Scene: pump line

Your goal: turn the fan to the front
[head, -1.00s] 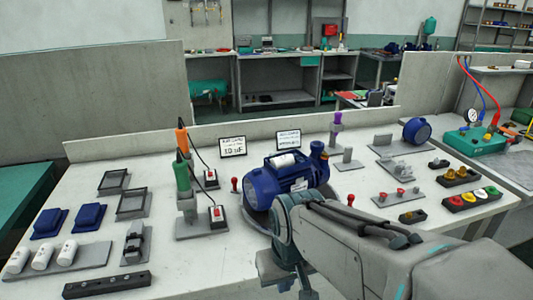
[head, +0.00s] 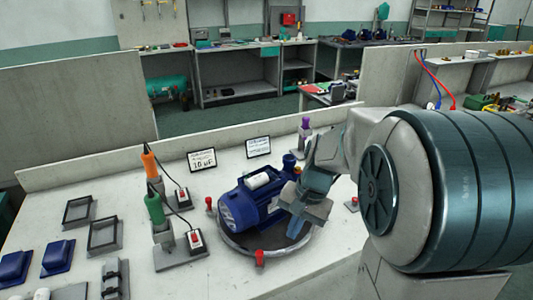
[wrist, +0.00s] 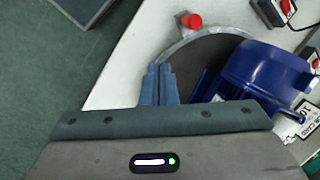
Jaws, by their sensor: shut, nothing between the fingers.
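The blue motor pump (head: 262,201) lies on a round turntable with a dark top and grey rim (head: 268,252). Its ribbed fan end (head: 238,211) points to the front left in the head view; the pump end points to the back right. In the wrist view the blue motor (wrist: 262,75) is at the right, on the turntable (wrist: 205,45). My gripper (head: 297,226) is at the motor's right side, over the turntable. In the wrist view its fingers (wrist: 158,70) are together and empty, near the rim. I cannot tell whether they touch anything.
Red knobs stand around the turntable, at the front (head: 259,257) and left (head: 209,203); one shows in the wrist view (wrist: 192,20). Left are green (head: 155,208) and orange-handled tools and switch boxes. Two sign cards (head: 202,160) stand behind. Bare table lies in front.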

